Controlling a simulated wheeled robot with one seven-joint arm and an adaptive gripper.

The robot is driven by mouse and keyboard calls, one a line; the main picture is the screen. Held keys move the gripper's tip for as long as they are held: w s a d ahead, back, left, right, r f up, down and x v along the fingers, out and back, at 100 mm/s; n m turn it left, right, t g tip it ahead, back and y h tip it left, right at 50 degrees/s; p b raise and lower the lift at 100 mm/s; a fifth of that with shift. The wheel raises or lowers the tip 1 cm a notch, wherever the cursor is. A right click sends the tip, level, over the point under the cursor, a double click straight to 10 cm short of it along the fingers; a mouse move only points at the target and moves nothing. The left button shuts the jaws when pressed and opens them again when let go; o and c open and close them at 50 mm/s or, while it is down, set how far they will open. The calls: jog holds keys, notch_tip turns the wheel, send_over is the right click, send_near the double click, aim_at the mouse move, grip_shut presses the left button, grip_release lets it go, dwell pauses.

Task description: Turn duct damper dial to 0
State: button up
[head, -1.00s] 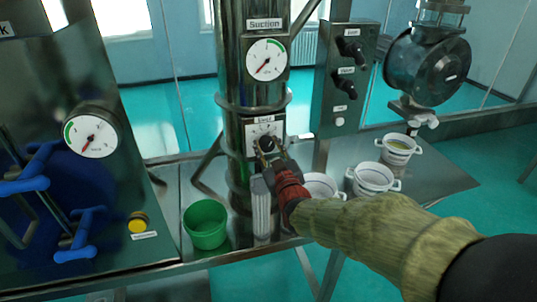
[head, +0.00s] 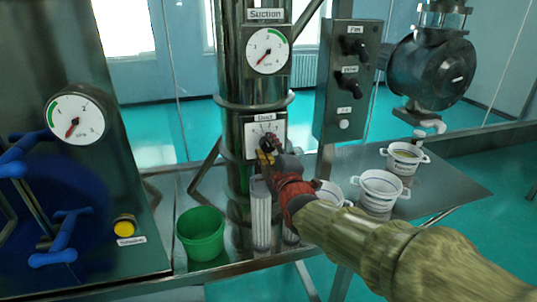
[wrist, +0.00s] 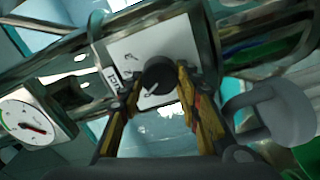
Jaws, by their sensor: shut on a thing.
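The duct damper dial is a black knob (head: 267,143) on a white scale plate (head: 254,128) labelled Duct, low on the steel column. My gripper (head: 266,155) reaches it from the lower right, its yellow fingers at the knob. In the wrist view, the black knob (wrist: 158,75) sits between the two yellow-and-black fingertips (wrist: 157,82), and the gripper is shut on it. The plate looks tilted in that view. Part of the scale is hidden, and I cannot read the number the knob points to.
A Suction gauge (head: 268,50) is above the dial. A switch box (head: 346,82) stands right of the column. A green bucket (head: 201,236), clear cylinders (head: 260,215) and white pots (head: 379,190) stand on the steel table below, around my arm.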

jog(key=shift+f+n+b, duration=0.1)
jog(key=shift+n+b, duration=0.65)
jog(key=shift+n, duration=0.95)
jog(key=o, duration=1.1)
jog(key=shift+o, duration=0.3)
jog(key=shift+f, duration=0.2)
